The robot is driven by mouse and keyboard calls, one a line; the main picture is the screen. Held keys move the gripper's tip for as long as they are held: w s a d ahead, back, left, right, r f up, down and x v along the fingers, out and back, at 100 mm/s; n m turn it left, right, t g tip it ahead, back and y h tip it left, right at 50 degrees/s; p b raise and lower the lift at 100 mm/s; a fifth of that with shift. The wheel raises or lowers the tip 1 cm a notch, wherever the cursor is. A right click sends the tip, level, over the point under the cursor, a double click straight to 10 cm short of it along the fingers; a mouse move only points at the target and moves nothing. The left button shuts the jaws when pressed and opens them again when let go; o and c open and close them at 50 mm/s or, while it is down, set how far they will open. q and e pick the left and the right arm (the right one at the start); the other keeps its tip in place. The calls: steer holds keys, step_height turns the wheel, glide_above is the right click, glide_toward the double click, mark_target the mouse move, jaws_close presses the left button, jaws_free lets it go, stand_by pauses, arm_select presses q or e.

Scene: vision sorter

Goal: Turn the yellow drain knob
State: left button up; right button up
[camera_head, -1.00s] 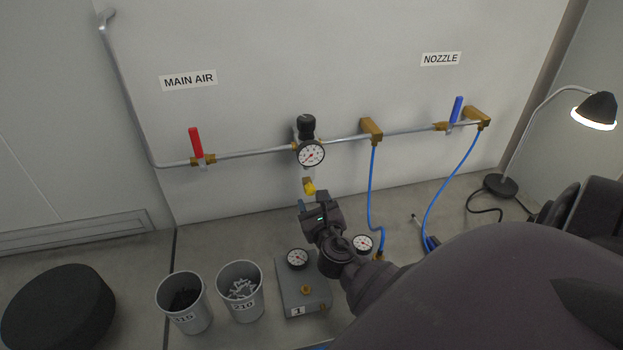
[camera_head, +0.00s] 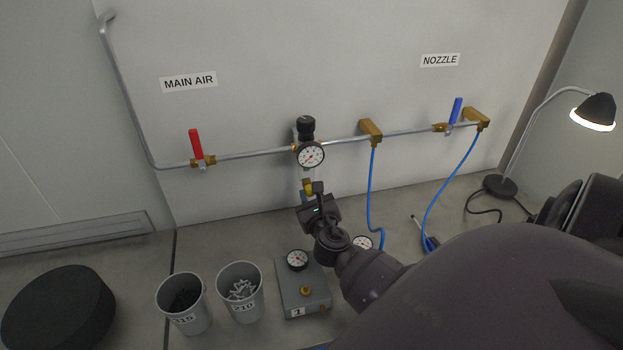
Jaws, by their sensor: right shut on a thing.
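The yellow drain knob (camera_head: 307,186) hangs at the bottom of the clear bowl under the regulator gauge (camera_head: 311,154). Only part of it shows above my right gripper (camera_head: 312,190). My right gripper comes up from below and is shut on the knob, its fingers covering the lower part. How far the knob is turned cannot be told. My left gripper is not in view.
A pipe runs along the wall with a red lever (camera_head: 196,144) and a blue lever (camera_head: 456,110). Blue hoses (camera_head: 373,190) hang to the right. Two cups (camera_head: 240,291) and a grey box (camera_head: 302,291) stand below. A lamp (camera_head: 594,110) is at right.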

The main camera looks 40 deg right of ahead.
steer(key=shift+m, duration=0.4)
arm_select(q)
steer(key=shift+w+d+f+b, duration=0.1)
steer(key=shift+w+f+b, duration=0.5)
steer(key=shift+b, duration=0.8)
arm_select(e)
steer(key=shift+m, duration=7.5)
steer(key=o, duration=0.9)
steer(key=shift+o, duration=0.2)
steer(key=shift+s, duration=0.1)
